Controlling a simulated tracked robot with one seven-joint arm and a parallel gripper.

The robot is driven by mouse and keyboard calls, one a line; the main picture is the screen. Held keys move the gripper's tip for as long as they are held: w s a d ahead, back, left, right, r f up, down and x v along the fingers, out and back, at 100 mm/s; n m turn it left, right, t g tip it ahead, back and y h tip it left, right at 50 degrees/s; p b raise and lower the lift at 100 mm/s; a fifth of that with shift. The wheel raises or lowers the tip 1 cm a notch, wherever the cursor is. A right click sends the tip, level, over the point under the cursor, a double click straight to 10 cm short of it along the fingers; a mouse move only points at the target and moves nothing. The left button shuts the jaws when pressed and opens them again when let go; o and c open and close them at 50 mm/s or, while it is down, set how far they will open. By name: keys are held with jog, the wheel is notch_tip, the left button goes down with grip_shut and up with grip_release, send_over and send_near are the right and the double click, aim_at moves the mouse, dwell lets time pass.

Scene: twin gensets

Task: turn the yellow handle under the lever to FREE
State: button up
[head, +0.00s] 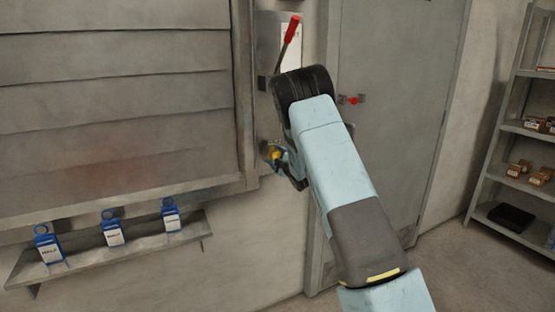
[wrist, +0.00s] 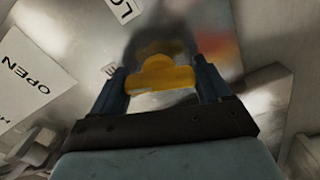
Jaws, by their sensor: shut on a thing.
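The yellow handle (wrist: 160,74) is between the two fingers of my gripper (wrist: 160,82) in the wrist view, and the gripper is shut on it. In the wrist view, parts of labels show; one reads OPEN (wrist: 28,72), another begins with LO (wrist: 124,8). I cannot read any FREE mark.
A grey shutter (head: 120,90) fills the left wall. A grey door (head: 395,110) with a red-marked latch (head: 352,100) is behind my arm. Shelves (head: 520,130) with boxes stand at the right.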

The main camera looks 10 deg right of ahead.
jog(key=shift+s+a+f+n, duration=0.1)
jog(key=shift+f+n, duration=0.1)
jog(key=shift+n, duration=0.7)
jog(key=shift+s+a+f+n, duration=0.1)
jog(key=shift+f+n, duration=0.05)
jog(key=shift+n, duration=0.75)
jog(key=o, duration=1)
jog(key=shift+w, duration=0.1)
jog(key=shift+c, duration=0.2)
jog(key=shift+r, duration=0.1)
jog(key=shift+d, duration=0.15)
jog(key=shift+s+d, duration=0.1)
jog(key=shift+s, duration=0.35)
jog(key=v, duration=1.2)
jog(key=shift+s, duration=0.4)
